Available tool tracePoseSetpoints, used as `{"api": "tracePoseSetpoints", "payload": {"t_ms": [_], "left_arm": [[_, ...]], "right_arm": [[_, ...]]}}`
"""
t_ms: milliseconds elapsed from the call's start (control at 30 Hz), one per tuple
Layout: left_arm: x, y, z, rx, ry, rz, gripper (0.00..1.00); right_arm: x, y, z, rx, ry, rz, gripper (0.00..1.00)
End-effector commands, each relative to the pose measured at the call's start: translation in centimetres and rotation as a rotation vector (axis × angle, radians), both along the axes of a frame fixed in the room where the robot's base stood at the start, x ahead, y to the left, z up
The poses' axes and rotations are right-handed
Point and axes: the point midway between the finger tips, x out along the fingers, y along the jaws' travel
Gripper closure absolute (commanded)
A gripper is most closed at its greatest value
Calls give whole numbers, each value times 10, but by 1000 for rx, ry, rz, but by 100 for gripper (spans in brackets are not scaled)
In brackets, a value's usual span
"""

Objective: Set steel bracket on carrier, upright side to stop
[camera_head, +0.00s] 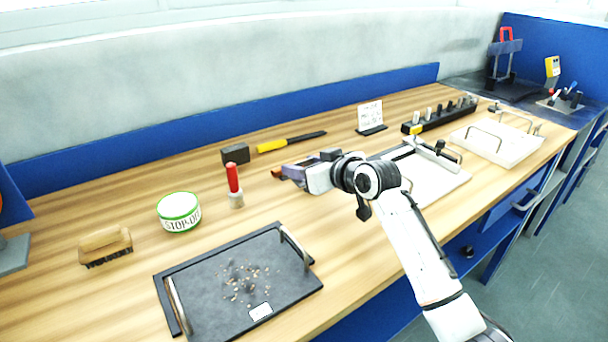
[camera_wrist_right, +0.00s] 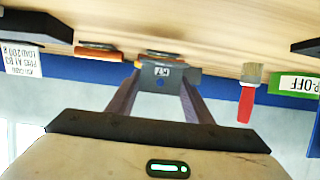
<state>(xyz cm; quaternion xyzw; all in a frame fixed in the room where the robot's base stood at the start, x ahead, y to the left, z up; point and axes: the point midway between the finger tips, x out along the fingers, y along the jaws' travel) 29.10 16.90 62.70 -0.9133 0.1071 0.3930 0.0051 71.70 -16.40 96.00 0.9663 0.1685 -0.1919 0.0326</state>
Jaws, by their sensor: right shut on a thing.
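My right gripper (camera_head: 282,172) is over the middle of the wooden bench, its fingers pointing left. In the right wrist view the gripper (camera_wrist_right: 162,76) is shut on a small grey metal plate with light marking, which looks like the steel bracket (camera_wrist_right: 161,78). In the head view the bracket is hard to tell from the fingers. A white plate with metal handles (camera_head: 445,186), apparently a carrier, lies right of the gripper, partly behind my arm. A dark bar runs near its back edge; I cannot tell whether it is the stop. My left gripper is not in view.
A dark tray (camera_head: 205,294) with loose bits lies front left. A tin (camera_head: 179,212), a red-handled brush (camera_head: 233,185), a wooden brush (camera_head: 104,246) and a hammer (camera_head: 236,153) stand or lie left of my gripper. A second white plate (camera_head: 515,147) and black rack (camera_head: 435,118) are at right.

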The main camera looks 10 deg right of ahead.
Motion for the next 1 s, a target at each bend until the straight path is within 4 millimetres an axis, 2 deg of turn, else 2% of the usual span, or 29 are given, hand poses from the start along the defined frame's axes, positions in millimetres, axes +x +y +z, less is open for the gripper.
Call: {"api": "tracePoseSetpoints", "payload": {"t_ms": [133, 500, 533, 600, 1000], "left_arm": [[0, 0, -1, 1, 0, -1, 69], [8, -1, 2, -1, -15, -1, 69], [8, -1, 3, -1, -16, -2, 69], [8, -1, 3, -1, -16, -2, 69], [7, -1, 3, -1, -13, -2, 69]], "right_arm": [[0, 0, -23, 3, 2, 0, 79], [0, 0, -28, 0, 0, 0, 79], [0, 0, -28, 0, 1, 0, 49], [0, 0, -28, 0, 1, 0, 37], [-2, -1, -24, 0, 0, -1, 35]]}}
